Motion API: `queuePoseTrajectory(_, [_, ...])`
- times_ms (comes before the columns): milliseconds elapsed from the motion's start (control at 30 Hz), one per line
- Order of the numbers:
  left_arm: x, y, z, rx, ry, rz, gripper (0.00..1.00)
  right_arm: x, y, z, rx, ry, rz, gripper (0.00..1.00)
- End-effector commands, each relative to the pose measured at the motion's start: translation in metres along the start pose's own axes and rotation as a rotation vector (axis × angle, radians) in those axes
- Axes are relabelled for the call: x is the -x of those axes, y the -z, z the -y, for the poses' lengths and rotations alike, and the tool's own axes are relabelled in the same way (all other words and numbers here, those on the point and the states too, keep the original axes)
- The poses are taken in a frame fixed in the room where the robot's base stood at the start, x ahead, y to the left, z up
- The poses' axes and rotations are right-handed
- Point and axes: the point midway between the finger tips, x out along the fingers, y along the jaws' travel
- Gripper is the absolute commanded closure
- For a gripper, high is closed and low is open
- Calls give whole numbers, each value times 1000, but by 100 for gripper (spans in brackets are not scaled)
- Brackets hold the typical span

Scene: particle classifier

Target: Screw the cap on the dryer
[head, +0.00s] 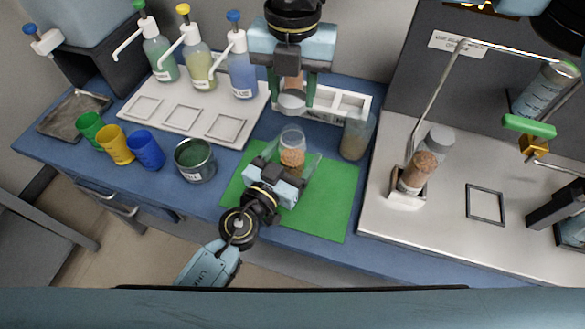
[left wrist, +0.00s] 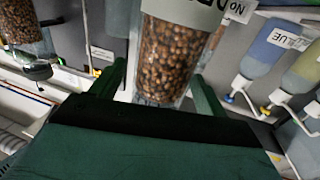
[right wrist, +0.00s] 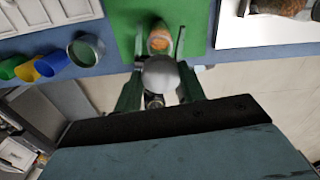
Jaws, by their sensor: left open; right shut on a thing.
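A clear jar of brown grains (head: 292,157), seemingly the dryer, stands upright on the green mat (head: 339,203). Its mouth looks uncovered. My left gripper (head: 286,174) is open, with a finger on each side of the jar. In the left wrist view the grain-filled jar (left wrist: 168,55) stands between the spread fingers (left wrist: 158,98). My right gripper (head: 291,92) points down from above and is shut on a round grey cap (head: 291,101), held above the jar and apart from it. In the right wrist view the cap (right wrist: 161,74) partly hides the jar (right wrist: 158,41).
A dark green cup (head: 195,160) and coloured cups (head: 115,145) are on the left. A steel platform (head: 450,215) with another grain jar (head: 417,170) is on the right. The mat's right part is clear.

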Motion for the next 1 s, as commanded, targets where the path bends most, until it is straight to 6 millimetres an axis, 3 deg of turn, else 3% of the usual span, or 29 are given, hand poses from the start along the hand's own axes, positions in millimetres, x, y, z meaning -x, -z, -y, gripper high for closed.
queuePoseTrajectory(267, [-1, 0, 0, 0, 0, 0, 25, 0, 0, 0, 0, 0, 0, 80])
queuePoseTrajectory(767, [0, 0, 0, 0, 0, 0, 90, 0, 0, 0, 0, 0, 0, 80])
queuePoseTrajectory(867, [0, 0, 0, 0, 0, 0, 92, -3, 0, 0, 0, 0, -1, 80])
queuePoseTrajectory(1000, [0, 0, 0, 0, 0, 0, 92, -23, 0, 0, 0, 1, -5, 80])
